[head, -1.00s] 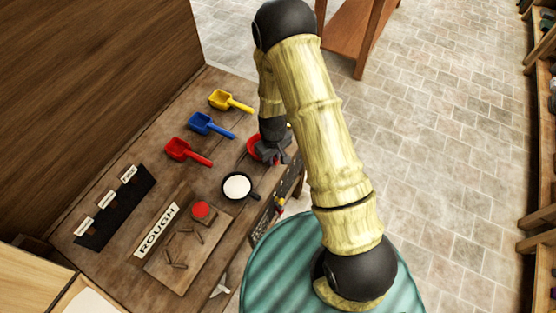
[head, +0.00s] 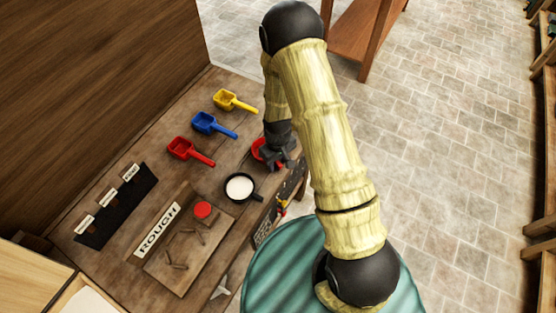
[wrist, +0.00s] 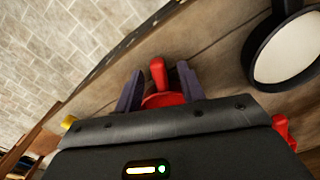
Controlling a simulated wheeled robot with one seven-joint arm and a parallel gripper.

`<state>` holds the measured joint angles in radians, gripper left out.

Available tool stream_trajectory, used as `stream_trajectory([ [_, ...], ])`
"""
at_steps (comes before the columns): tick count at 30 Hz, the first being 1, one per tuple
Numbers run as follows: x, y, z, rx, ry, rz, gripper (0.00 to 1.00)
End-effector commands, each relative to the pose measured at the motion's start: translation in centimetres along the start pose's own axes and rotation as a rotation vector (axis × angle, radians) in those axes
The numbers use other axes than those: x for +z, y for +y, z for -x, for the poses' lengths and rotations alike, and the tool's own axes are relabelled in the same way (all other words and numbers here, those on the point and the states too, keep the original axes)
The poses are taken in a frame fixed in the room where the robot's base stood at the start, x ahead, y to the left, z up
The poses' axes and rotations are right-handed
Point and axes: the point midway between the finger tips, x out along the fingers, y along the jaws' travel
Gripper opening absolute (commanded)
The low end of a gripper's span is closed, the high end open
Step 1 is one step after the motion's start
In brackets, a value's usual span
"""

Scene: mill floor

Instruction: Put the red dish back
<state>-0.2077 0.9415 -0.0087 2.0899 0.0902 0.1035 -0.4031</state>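A red dish (head: 257,147) with a short handle is at the right edge of the wooden bench, partly hidden behind my gripper (head: 276,160) in the head view. In the wrist view the dish's red bowl (wrist: 163,101) and upright-looking handle lie between the two dark fingers of my gripper (wrist: 158,82). The fingers stand apart, with gaps on both sides of the handle. A second red round piece (head: 202,210) sits on a board beside the ROUGH label (head: 158,230).
Red (head: 190,151), blue (head: 213,125) and yellow (head: 234,100) scoops lie in a row at the back. A black pan (head: 256,196) with white contents stands close to my gripper. A black strip (head: 110,212) with labels lies at left.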

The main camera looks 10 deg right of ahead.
Motion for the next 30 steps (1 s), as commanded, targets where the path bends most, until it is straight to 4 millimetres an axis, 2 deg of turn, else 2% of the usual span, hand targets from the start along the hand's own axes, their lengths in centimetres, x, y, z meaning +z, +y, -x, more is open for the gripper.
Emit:
stream_trajectory([
  [6, 0.0, 0.0, 0.1, 0.000, 0.000, 0.000, 0.39],
  [11, -0.1, 0.1, 1.1, 0.001, 0.003, 0.000, 0.39],
  [30, -0.1, 0.1, 10.7, 0.002, 0.005, -0.001, 0.39],
])
